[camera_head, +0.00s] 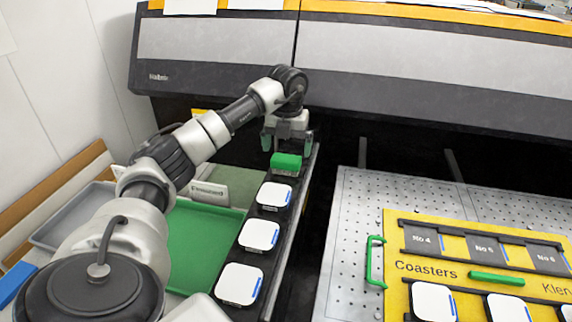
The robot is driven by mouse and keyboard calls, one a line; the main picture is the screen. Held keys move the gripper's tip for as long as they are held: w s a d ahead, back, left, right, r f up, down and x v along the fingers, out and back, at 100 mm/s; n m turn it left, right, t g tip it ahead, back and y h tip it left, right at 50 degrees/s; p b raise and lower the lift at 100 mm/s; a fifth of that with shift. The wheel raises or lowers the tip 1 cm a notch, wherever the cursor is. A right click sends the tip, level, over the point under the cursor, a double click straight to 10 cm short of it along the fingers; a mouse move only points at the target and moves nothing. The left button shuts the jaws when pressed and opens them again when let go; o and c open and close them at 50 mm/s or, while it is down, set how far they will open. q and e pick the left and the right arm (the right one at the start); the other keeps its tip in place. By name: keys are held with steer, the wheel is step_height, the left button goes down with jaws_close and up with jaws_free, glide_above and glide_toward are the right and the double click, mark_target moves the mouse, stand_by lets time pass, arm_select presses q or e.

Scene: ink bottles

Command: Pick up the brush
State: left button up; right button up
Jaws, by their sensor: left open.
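A small green block-shaped thing (286,163), which looks like the brush, sits at the far end of a dark rail beside the printer. Its bristles cannot be made out. My left gripper (288,144) points down just above it, with its two dark green-tipped fingers apart on either side of its top. I cannot tell whether the fingers touch it. My right gripper is not in view.
White coasters (274,196) lie in a row along the dark rail. A green tray (205,245) is to its left. A yellow coaster board (440,255) with green handles lies on the perforated metal table (350,215) at right. The large printer (400,60) spans the back.

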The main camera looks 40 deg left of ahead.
mark_target(286, 157)
arm_select(q)
steer(key=f, duration=0.5)
steer(key=shift+w+a+f+p, duration=0.2)
steer(key=shift+a+f+p, duration=0.1)
steer(key=shift+a+p, duration=0.05)
steer(key=c, duration=0.8)
steer(key=shift+r, duration=0.1)
steer(key=shift+r, duration=0.5)
step_height(286, 157, up, 3)
steer(key=shift+f, duration=0.1)
steer(key=w+d+r, duration=0.1)
steer(key=d+r, duration=0.1)
steer(key=d, duration=0.1)
steer(key=w+d+r+b, duration=0.1)
steer(key=w+d+r, duration=0.1)
steer(key=d, duration=0.2)
steer(key=w+d+r, duration=0.1)
steer(key=d+r, duration=0.2)
steer(key=d, duration=0.1)
steer(key=shift+w, duration=0.2)
steer(key=shift+a, duration=0.1)
